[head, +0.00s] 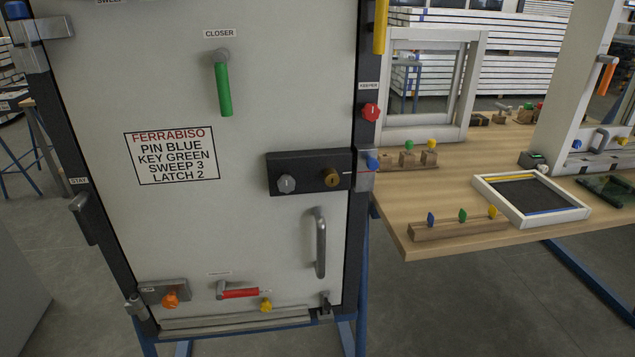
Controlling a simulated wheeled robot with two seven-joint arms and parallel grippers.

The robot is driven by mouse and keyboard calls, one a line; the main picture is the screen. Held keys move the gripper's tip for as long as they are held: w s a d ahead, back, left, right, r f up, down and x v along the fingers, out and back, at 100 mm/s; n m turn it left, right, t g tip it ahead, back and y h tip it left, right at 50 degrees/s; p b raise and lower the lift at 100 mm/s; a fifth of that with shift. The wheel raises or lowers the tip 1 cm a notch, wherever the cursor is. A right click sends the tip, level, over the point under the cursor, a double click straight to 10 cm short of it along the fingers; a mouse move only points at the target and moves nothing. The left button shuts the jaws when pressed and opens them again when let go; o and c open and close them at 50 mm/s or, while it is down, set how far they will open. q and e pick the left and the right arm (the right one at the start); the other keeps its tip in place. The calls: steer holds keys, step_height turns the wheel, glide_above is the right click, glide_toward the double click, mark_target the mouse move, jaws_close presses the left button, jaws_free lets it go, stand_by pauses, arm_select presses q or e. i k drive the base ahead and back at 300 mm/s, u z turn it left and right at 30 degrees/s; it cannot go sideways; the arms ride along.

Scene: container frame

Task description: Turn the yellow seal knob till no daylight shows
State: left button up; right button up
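A small yellow knob (265,305) sits low on the pale door (280,90), just above the bottom strip (235,319), right of and below a red lever (238,292). Whether daylight shows under the strip is too small to tell. Neither of my grippers is in view, and nothing touches the knob.
An orange knob (170,300) is at the door's lower left. A grey pull handle (320,243) and a black lock plate (308,172) are on its right side. A wooden table (450,200) with keys and a framed tray (532,217) stands to the right.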

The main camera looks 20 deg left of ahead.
mark_target(266, 307)
steer(key=k, duration=0.5)
steer(key=z, duration=1.55)
steer(key=i, duration=1.1)
steer(key=u, duration=2.15)
